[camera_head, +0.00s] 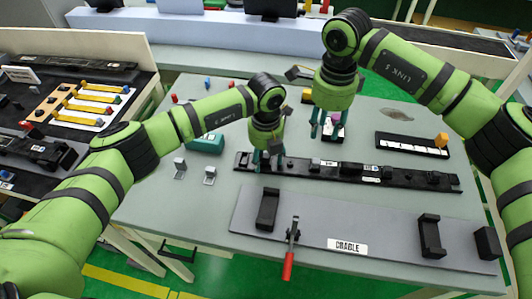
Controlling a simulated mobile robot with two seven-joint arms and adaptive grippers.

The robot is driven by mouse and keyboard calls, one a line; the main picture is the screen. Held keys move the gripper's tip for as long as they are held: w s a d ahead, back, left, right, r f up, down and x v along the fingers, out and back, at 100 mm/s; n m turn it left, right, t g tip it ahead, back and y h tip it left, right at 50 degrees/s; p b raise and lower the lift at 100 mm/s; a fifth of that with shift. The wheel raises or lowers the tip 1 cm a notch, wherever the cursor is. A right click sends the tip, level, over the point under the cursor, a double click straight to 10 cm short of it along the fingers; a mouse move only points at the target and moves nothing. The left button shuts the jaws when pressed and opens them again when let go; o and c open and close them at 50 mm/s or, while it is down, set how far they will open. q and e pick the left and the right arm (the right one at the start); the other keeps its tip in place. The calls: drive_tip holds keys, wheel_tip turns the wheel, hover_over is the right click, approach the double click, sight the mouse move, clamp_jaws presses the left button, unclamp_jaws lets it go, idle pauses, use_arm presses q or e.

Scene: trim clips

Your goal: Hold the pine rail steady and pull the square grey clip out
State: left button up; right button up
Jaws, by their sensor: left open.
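No pine rail shows clearly. A long black rail (310,171) with several dark blocks and small labels lies across the middle of the table. My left gripper (267,158) is open, pointing down at the left end of this black rail. My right gripper (326,132) hangs just behind the rail, its fingers apart, near a small purple and white item (333,118); I cannot tell whether they touch. Two small grey clip-like pieces, one (180,168) further left and another (210,176), stand on the table left of the rail; which is the square one is unclear.
A grey plate labelled CRADLE (375,245) lies in front, with black uprights (267,209) (430,237) and a red-handled clamp (291,250). A teal box (206,143) stands left. A black strip (405,145) with an orange block lies at back right.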

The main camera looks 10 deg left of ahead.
use_arm(q)
clamp_jaws()
drive_tip(key=shift+o, duration=0.6)
unclamp_jaws()
wheel_tip(320, 180, up, 12)
